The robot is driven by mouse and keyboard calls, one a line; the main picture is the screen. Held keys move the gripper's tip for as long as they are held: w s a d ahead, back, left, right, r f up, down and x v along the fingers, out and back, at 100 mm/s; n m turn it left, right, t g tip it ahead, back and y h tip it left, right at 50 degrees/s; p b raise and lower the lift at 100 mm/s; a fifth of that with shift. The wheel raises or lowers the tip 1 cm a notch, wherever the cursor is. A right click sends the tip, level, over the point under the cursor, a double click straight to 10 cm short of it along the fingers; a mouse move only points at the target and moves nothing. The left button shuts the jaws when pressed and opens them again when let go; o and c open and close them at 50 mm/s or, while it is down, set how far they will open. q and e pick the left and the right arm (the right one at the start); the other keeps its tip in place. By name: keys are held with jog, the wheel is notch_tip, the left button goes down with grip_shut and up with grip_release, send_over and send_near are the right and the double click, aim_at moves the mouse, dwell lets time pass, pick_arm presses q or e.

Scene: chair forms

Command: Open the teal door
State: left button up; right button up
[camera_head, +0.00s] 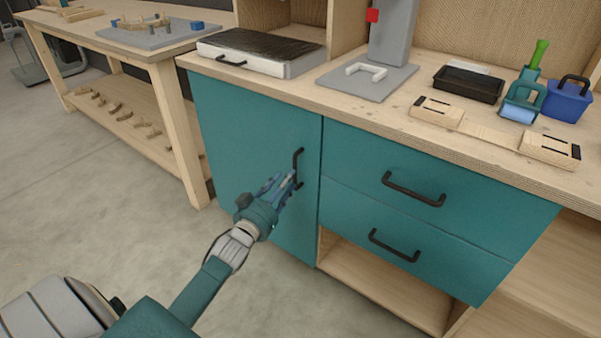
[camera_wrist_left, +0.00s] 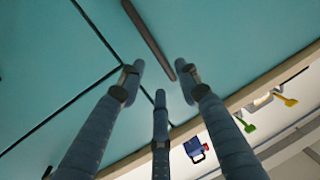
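The teal door (camera_head: 245,135) is the left front of the workbench cabinet and looks shut, flush with the drawers beside it. Its black vertical bar handle (camera_head: 299,168) is near its right edge. My left gripper (camera_head: 285,183) is at the lower part of this handle. In the left wrist view the dark handle (camera_wrist_left: 150,42) runs down between the tips of the spread fingers (camera_wrist_left: 160,80). The fingers look open and apart from each other; whether any finger touches the handle is hard to tell. My right gripper is not in view.
Two teal drawers with black handles (camera_head: 412,188) sit right of the door, above an open shelf (camera_head: 380,290). The worktop (camera_head: 385,113) carries a black tray (camera_head: 468,83) and a blue bucket (camera_head: 567,100). A wooden table (camera_head: 170,52) stands left. Floor before the door is clear.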

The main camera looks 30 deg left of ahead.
pick_arm(q)
jog(key=shift+w+a+b, duration=0.25)
jog(key=shift+w+b, duration=0.1)
jog(key=shift+w, duration=1.55)
jog(key=shift+w+a+b, duration=0.2)
jog(key=shift+w+b, duration=0.15)
jog(key=shift+w, duration=1.55)
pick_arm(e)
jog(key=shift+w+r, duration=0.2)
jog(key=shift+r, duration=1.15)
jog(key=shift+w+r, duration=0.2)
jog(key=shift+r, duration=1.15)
pick_arm(q)
grip_shut()
